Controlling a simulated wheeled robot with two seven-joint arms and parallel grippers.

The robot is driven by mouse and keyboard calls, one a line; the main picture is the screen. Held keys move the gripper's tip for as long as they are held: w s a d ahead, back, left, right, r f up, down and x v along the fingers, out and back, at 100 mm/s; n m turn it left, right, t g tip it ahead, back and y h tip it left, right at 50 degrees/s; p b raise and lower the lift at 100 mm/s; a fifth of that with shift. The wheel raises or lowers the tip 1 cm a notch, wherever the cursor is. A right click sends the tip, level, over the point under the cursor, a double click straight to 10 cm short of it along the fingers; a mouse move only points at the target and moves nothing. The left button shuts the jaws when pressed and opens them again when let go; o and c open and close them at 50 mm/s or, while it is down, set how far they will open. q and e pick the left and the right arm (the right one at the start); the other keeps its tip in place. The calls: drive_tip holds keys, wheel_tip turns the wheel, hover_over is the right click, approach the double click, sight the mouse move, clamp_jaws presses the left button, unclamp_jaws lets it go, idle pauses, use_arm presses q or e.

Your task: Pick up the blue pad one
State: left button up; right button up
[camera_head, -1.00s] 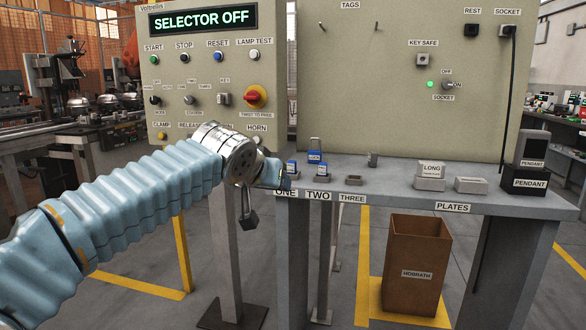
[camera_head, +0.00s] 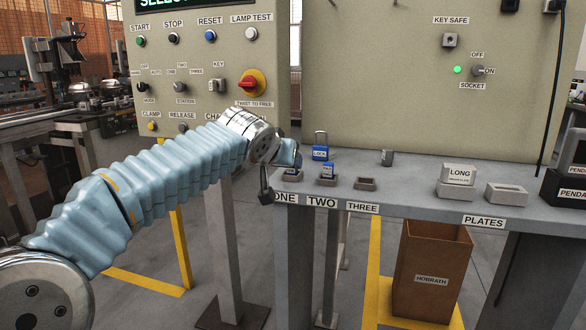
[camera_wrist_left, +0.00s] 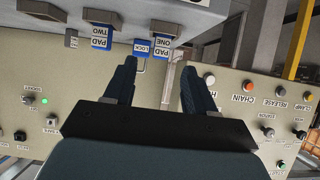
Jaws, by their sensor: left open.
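The blue pad one (camera_head: 293,173) sits in its holder at the left end of the grey shelf, partly hidden behind my left gripper in the head view. In the left wrist view its label PAD ONE (camera_wrist_left: 163,42) shows beyond the fingertips, slightly right of the middle. My left gripper (camera_wrist_left: 160,75) is open, with nothing between its fingers. It also shows in the head view (camera_head: 288,155), close to pad one; I cannot tell the exact gap. My right gripper is not in view.
Blue pad two (camera_head: 327,172) stands just right of pad one. A blue lock (camera_head: 320,152) is behind them. An empty holder (camera_head: 365,184) sits over the THREE label. The control panel (camera_head: 205,65) rises behind my left arm.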

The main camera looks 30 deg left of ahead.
use_arm(q)
drive_tip(key=p+x, duration=0.1)
drive_tip(key=x, duration=0.6)
drive_tip(key=shift+w+a, duration=0.15)
drive_tip(key=shift+w, duration=0.1)
drive_tip(key=shift+r, duration=0.1)
clamp_jaws()
